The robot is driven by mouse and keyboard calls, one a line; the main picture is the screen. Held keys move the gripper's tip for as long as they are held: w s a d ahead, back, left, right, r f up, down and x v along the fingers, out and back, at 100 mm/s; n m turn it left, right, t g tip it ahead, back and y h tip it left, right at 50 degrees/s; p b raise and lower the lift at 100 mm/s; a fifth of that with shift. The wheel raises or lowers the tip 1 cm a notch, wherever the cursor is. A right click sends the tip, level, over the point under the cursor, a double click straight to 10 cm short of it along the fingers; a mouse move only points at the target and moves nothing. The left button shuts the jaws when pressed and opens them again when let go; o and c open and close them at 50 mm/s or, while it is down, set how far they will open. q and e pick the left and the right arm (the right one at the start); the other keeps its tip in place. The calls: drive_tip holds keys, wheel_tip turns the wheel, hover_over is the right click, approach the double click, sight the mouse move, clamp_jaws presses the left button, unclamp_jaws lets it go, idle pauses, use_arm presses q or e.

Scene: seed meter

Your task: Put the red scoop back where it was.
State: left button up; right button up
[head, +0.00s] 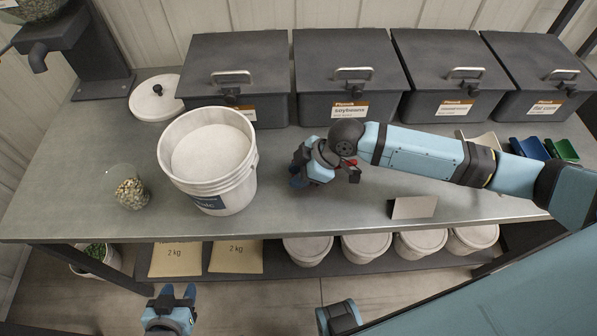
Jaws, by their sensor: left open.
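A small red patch (351,162) shows beside the wrist of my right arm, over the middle of the bench. It may be part of the red scoop, but most of it is hidden and I cannot tell. My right gripper (300,176) points down over the bench, right of the white bucket (207,190). Its fingers are mostly hidden, so I cannot see whether it is open or holds something. My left gripper (177,291) is open and empty, low in front of the bench. A cream scoop (480,141), a blue scoop (530,149) and a green scoop (563,150) lie at the bench's right.
Several dark lidded bins (350,60) line the back of the bench (300,222). A glass of seeds (130,192) stands left of the bucket, and a round white lid (152,102) lies behind. A small blank card (413,207) stands near the front edge.

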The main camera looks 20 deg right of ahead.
drive_tip(key=shift+r, duration=0.25)
drive_tip(key=v, duration=1.1)
drive_tip(key=shift+d+r, duration=0.3)
